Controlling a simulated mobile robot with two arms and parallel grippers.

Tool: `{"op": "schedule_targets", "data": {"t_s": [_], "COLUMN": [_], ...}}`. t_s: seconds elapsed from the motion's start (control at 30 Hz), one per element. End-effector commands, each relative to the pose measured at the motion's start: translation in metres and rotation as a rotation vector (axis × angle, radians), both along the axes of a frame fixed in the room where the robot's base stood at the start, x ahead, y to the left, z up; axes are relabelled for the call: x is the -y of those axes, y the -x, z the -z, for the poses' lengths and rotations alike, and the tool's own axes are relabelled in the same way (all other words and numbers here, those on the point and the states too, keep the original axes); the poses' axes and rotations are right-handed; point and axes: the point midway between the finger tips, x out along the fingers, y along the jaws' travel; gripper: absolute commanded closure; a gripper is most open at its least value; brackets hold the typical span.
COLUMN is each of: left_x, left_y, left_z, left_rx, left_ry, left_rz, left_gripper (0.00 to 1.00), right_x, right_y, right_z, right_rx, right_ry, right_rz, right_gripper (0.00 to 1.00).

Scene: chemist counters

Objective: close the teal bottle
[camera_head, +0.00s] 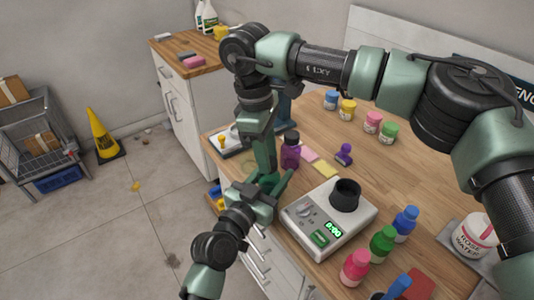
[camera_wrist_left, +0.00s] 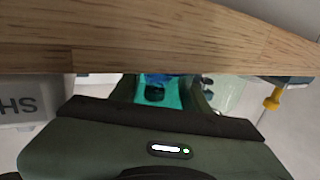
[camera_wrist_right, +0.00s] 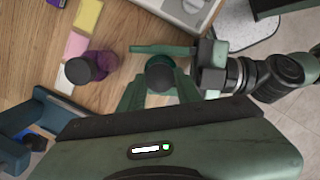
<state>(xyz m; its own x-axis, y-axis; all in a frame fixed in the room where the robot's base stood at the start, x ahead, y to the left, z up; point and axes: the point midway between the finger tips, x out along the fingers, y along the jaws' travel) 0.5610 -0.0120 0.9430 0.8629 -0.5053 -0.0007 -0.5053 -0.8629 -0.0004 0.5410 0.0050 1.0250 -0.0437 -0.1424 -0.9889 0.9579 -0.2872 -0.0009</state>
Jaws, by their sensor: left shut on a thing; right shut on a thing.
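The teal bottle shows in the left wrist view as a bright teal patch (camera_wrist_left: 172,95) between the fingers of my left gripper (camera_wrist_left: 158,98), which is shut on it. In the head view my left gripper (camera_head: 272,185) is beside the counter's front edge, and the bottle is mostly hidden. My right gripper (camera_head: 264,165) points down just above it. In the right wrist view a round dark cap (camera_wrist_right: 160,74) sits between the right gripper's fingers (camera_wrist_right: 160,92), which are shut on it. Whether the cap touches the bottle's neck is hidden.
A purple bottle (camera_head: 290,150) with a dark cap stands close by on the wooden counter (camera_head: 390,165). A scale (camera_head: 310,225) with a black cup (camera_head: 345,194) stands to the right. Sticky notes and a purple stamp (camera_head: 344,154) lie behind.

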Motion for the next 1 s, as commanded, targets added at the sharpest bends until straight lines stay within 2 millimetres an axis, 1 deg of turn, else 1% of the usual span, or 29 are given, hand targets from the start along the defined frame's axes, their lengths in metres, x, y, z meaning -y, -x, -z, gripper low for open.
{"op": "schedule_targets", "data": {"t_s": [0.03,0.07,0.1,0.47,0.57,0.8,0.9,1.0], "left_x": [0.001,0.001,0.001,0.000,0.000,0.000,0.000,0.000], "left_y": [0.000,0.000,0.000,0.000,0.000,0.000,0.000,0.000], "left_z": [0.001,0.001,0.001,0.001,0.001,0.001,0.001,0.001], "left_rx": [-0.002,-0.002,-0.002,-0.001,-0.001,-0.001,-0.001,-0.001], "left_ry": [-0.001,-0.001,-0.001,-0.001,-0.001,-0.001,-0.001,-0.001], "left_rz": [0.002,0.002,0.002,0.001,0.001,0.001,0.001,0.001], "left_gripper": [1.00,1.00,1.00,1.00,1.00,1.00,1.00,1.00], "right_x": [0.000,0.000,0.000,0.000,0.000,0.000,0.000,0.000], "right_y": [-0.001,-0.001,-0.001,0.000,-0.001,-0.001,0.000,0.000], "right_z": [-0.001,-0.001,-0.001,-0.002,-0.010,-0.041,-0.045,-0.045], "right_rx": [0.004,0.004,0.002,0.002,0.002,0.003,0.001,0.000], "right_ry": [-0.001,-0.001,-0.001,0.000,-0.001,-0.001,-0.001,-0.001], "right_rz": [0.001,0.001,0.000,-0.002,-0.001,-0.001,-0.003,-0.003], "right_gripper": [0.64,0.56,0.45,0.45,0.45,0.45,0.45,0.45]}}
